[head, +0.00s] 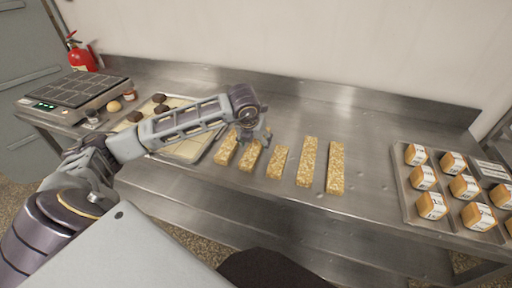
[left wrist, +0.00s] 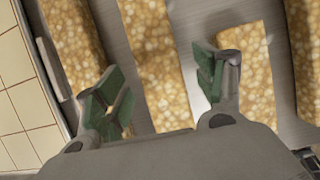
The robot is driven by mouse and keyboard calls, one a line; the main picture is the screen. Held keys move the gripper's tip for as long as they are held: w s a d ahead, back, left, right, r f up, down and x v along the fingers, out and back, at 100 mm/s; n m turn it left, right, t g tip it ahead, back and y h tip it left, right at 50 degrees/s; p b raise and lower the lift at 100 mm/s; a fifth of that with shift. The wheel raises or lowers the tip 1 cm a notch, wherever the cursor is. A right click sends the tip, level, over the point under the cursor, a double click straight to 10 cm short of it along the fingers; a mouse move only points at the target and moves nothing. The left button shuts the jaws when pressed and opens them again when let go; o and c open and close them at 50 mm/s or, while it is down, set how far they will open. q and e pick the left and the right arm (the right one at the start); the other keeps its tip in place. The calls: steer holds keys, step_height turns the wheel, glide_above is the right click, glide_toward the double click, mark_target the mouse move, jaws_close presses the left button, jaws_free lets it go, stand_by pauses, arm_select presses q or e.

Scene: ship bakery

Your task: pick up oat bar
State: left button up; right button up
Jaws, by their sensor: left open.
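Several oat bars lie in a row on the steel counter, including a leftmost bar (head: 226,149), a second bar (head: 249,158), a short bar (head: 277,163) and a rightmost bar (head: 335,168). My left gripper (head: 258,137) is open above the left part of the row and partly covers the second bar's far end. In the left wrist view, one oat bar (left wrist: 156,55) runs between the open green-padded fingers (left wrist: 160,92). The short bar (left wrist: 250,65) lies partly behind the right finger. Contact cannot be told. My right gripper is not in view.
A tray (head: 399,183) of labelled packs stands at the right. A tray (head: 187,150) with dark round pieces lies left, partly under my arm. A scale-like device (head: 75,90) and a fire extinguisher (head: 80,55) are farther left. Counter behind the bars is clear.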

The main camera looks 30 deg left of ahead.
mark_target(255, 145)
arm_select(q)
steer(key=shift+w+a+f, duration=0.1)
steer(key=shift+w+f, duration=0.15)
steer(key=shift+f, duration=0.4)
steer(key=shift+c, duration=0.3)
steer(key=c, duration=1.2)
steer(key=shift+o, duration=0.2)
steer(key=shift+r, duration=0.2)
step_height(255, 145, up, 10)
steer(key=shift+f, duration=0.15)
